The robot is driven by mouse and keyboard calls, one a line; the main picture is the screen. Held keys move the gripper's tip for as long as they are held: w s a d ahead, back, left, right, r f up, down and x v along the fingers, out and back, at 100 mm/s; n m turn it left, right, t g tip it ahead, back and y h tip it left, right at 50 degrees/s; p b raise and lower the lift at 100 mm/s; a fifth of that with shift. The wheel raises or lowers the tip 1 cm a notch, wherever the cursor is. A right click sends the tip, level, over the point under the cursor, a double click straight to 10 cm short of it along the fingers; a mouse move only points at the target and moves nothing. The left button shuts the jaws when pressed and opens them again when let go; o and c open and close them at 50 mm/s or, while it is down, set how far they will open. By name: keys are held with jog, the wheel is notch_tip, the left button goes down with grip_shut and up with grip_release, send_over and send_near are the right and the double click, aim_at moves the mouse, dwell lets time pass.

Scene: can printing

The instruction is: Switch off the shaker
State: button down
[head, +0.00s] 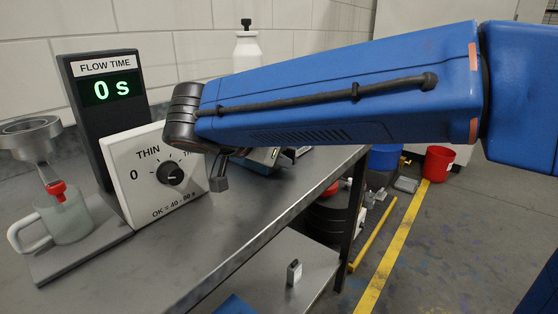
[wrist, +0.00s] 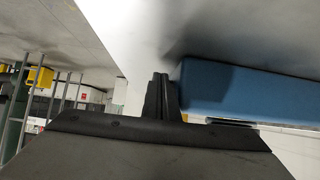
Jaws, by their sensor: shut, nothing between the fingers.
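A blue device (head: 263,158) stands on the metal bench, mostly hidden behind my arm. It may be the shaker, but no switch on it shows. My gripper (head: 218,184) hangs over the bench, in front of this device and just right of a white dial panel. In the wrist view my gripper's fingers (wrist: 161,92) are shut with nothing between them. A blue body (wrist: 250,92) lies close to the right of the fingers; I cannot tell whether they touch it.
The white dial panel (head: 120,160) and a flow time display (head: 108,91) reading 0 s stand at left. A funnel (head: 30,135) sits above a glass mug (head: 68,222). A white bottle (head: 247,52) is behind my arm. The bench front (head: 270,212) is clear. A red bucket (head: 437,163) stands on the floor.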

jog(key=shift+w+d+r, duration=0.25)
jog(key=shift+w+r, duration=0.1)
jog(key=shift+r, duration=0.15)
jog(key=shift+s+a+r, duration=0.25)
jog(key=shift+s+r, duration=0.05)
jog(key=shift+r, duration=0.1)
jog(key=f+v, duration=0.1)
jog(key=v, duration=1.5)
jog(key=shift+s+a, duration=0.35)
jog(key=shift+s, duration=0.15)
